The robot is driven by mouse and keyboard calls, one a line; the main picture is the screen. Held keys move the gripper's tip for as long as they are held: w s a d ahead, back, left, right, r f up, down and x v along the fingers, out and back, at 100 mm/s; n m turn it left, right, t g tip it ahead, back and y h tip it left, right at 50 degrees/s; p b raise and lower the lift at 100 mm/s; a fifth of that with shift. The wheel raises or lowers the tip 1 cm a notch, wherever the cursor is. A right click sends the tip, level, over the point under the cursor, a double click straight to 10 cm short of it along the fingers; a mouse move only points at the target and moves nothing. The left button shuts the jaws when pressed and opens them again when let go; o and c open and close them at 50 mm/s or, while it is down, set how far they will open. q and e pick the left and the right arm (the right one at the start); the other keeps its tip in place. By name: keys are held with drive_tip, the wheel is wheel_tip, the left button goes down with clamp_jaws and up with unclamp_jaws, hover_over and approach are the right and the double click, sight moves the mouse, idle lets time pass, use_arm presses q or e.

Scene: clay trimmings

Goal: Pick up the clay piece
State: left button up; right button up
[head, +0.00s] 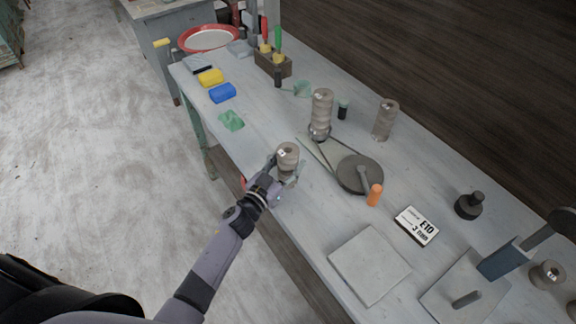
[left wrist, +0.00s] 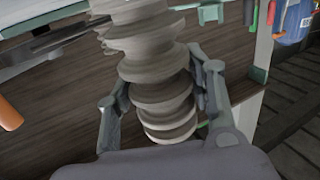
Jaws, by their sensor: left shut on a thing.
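The clay piece (head: 288,154) is a grey-beige ribbed, roughly cylindrical lump near the front edge of the workbench. My left gripper (head: 284,172) is shut on it. In the left wrist view, the ribbed clay (left wrist: 158,85) stands between the two fingers of my left gripper (left wrist: 160,95), one on each side. Its lower side is partly hidden by the gripper in the head view. I cannot tell whether it touches the bench. My right gripper does not show in either view.
Similar ribbed pieces stand behind, one (head: 321,112) near a round dark disc (head: 360,174) and one (head: 385,119) farther right. An orange handle (head: 375,195), a label box (head: 417,226) and a square slab (head: 369,264) lie to the right. Sponges (head: 222,92) lie left.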

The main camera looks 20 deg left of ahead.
use_arm(q)
drive_tip(key=c, duration=0.7)
drive_tip(key=shift+r, duration=0.15)
